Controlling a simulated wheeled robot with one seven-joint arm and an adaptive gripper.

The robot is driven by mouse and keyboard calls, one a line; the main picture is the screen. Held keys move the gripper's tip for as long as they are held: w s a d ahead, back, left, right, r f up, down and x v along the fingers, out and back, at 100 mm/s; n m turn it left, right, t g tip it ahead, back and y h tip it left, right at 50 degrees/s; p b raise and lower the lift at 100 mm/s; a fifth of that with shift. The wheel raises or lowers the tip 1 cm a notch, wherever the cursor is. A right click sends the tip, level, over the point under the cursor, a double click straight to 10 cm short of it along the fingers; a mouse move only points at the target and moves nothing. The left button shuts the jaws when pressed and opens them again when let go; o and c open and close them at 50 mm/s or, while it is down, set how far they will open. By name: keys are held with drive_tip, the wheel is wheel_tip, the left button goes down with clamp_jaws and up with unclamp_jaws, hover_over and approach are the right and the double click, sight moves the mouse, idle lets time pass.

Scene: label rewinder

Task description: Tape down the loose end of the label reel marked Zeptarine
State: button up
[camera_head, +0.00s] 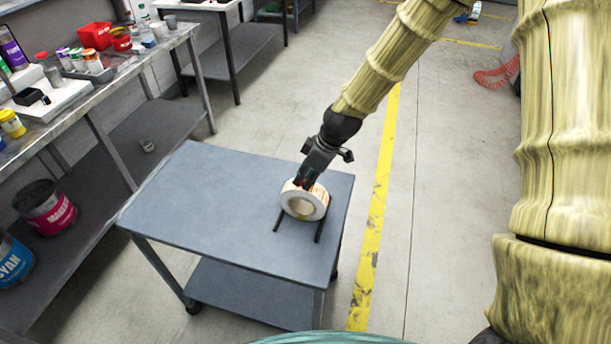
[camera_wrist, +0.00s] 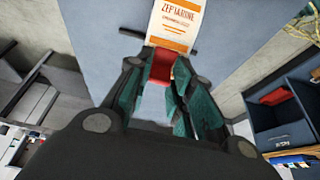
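The label reel (camera_head: 291,193) is a white ring with orange print, standing on edge on the cart. In the wrist view its label strip (camera_wrist: 177,20) reads "ZEPTARINE" in orange on white. My gripper (camera_head: 306,182) is at the reel's upper rim, pointing down. In the wrist view a small red piece (camera_wrist: 160,68) fills the gap between the fingertips (camera_wrist: 162,75) and seems held there, right at the label's near edge. Whether it touches the label I cannot tell. A loose end of the label cannot be made out.
The reel rests between two dark rods (camera_head: 319,231) on the blue-grey cart (camera_head: 200,205), whose left part is bare. A cluttered workbench (camera_head: 110,72) stands at the left, with paint buckets (camera_head: 45,207) on its lower shelf. A blue bin (camera_wrist: 283,115) shows in the wrist view.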

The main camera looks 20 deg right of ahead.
drive_tip(key=o, duration=0.3)
drive_tip(key=shift+o, duration=0.2)
